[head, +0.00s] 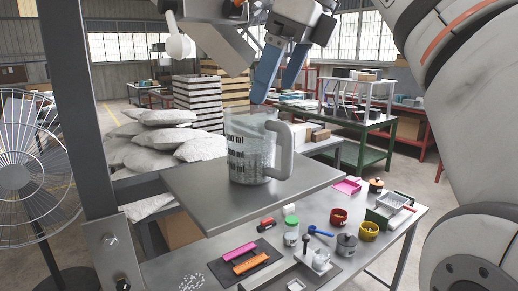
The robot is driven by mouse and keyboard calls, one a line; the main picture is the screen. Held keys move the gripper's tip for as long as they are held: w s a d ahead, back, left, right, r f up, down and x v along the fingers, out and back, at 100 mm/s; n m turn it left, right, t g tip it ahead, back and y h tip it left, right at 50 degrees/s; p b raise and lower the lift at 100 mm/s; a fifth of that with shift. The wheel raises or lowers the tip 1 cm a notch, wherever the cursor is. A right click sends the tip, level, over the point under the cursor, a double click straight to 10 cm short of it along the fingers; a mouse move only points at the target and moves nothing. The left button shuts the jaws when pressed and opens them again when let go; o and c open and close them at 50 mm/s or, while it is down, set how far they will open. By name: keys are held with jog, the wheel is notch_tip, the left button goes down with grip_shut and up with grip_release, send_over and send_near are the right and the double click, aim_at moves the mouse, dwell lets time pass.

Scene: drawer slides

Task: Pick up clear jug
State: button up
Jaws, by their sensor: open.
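The clear jug (250,150) stands upright on a raised grey metal shelf (200,192). It has dark measuring marks on its side and a thick pale handle on its right. My gripper (272,91) hangs from the top of the head view, its blue fingers pointing down. It is open and empty, with a gap between the fingertips. In the picture the fingertips are just above the jug's rim. I cannot tell how far in depth they are from the jug.
A dark upright post (80,110) stands left of the shelf. Below is a workbench (385,238) with small jars, a pink tray (347,186), a spoon and coloured bars. A wire fan (30,160) is at far left. White sacks (165,140) lie behind. The shelf around the jug is clear.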

aim_at(257, 123)
jog(key=shift+s+a+x, duration=0.15)
jog(key=shift+x, duration=1.85)
jog(key=shift+s+a+x, duration=0.15)
jog(key=shift+x, duration=1.8)
jog(key=shift+m, duration=0.3)
jog(key=shift+c, duration=0.3)
jog(key=shift+r, duration=0.1)
jog(key=c, duration=1)
